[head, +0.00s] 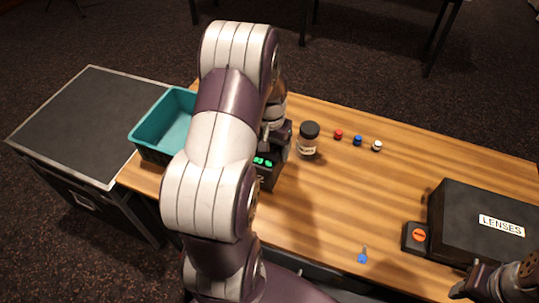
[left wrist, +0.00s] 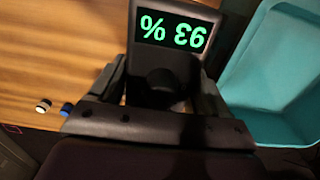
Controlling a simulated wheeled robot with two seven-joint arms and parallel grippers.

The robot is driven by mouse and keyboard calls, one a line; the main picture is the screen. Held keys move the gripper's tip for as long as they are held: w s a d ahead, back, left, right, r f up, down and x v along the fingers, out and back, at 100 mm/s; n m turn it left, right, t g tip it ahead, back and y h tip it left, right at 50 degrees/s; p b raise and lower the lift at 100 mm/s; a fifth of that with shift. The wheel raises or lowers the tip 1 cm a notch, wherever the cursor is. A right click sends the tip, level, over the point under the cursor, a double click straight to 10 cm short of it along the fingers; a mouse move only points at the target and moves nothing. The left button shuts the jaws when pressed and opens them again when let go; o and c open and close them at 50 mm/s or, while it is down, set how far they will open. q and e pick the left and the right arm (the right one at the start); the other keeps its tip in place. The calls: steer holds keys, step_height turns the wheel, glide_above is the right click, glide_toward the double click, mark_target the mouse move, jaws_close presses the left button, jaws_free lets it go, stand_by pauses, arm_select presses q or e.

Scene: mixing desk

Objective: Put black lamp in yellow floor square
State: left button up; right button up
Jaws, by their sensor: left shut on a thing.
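My left gripper (head: 277,137) is shut on a black device with a green digital display (head: 267,171). In the left wrist view the device (left wrist: 165,66) sits between the two fingers and its display reads 93 %, upside down. My left arm hides part of it in the head view. I cannot tell whether it touches the desk. No other black lamp can be made out, and no yellow floor square shows in either view. My right gripper (head: 468,285) is at the lower right corner, partly cut off, and its jaws are unclear.
A teal bin (head: 153,127) stands left of my left arm, beside a black case (head: 75,115). On the wooden desk (head: 330,195) are a dark-lidded jar (head: 308,139), small red, blue and white caps (head: 357,141), a blue-ended item (head: 362,257), an orange-buttoned box (head: 416,237) and a black LENSES case (head: 470,210).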

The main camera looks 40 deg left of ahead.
arm_select(q)
steer(key=shift+a+f, duration=0.2)
steer(key=shift+f, duration=1.85)
steer(key=shift+s+f, duration=0.1)
steer(key=o, duration=1.9)
steer(key=shift+d, duration=0.1)
steer(key=shift+c, duration=0.2)
